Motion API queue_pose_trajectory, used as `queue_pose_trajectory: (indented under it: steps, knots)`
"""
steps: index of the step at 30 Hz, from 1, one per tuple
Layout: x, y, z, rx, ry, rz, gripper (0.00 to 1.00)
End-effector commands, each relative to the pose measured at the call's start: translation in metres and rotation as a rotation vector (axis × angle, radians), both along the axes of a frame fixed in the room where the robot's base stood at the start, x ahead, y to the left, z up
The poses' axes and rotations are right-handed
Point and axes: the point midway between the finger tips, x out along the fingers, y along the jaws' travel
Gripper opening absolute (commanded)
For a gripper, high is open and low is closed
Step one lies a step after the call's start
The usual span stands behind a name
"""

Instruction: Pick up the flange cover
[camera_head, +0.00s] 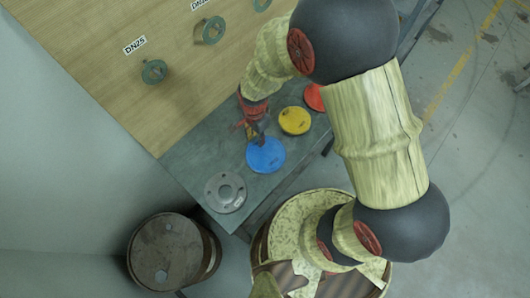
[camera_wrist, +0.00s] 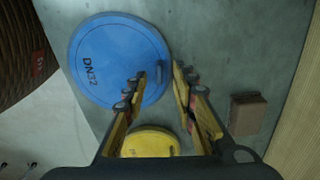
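A round blue flange cover marked DN32 (camera_wrist: 105,60) lies flat on the grey table; it also shows in the head view (camera_head: 266,156). A small raised handle stands near its edge. My gripper (camera_wrist: 160,76) is open above the cover's edge, with its two fingers on either side of the handle. I cannot tell whether they touch it. In the head view my gripper (camera_head: 258,140) partly hides the cover's upper left edge. A yellow cover (camera_head: 294,121) and a red cover (camera_head: 315,97) lie farther along the table; the yellow one also shows in the wrist view (camera_wrist: 150,142).
A grey metal flange (camera_head: 225,191) lies at the table's near end. A small brown block (camera_wrist: 247,113) sits right of my fingers. A wooden panel (camera_head: 175,115) with several pipe stubs, one labelled DN25, stands behind. A rusty barrel (camera_head: 170,250) stands at lower left.

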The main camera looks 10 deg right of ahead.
Motion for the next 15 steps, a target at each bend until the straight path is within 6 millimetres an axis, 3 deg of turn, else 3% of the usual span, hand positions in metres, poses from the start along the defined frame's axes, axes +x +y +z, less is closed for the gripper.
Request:
queue_pose_trajectory:
  steps: [6,15]
  knots:
    - [0.0002,0.0001,0.0001,0.0,-0.001,0.0,0.26]
    - [0.0001,0.0002,0.0003,0.0,0.0,0.0,0.09]
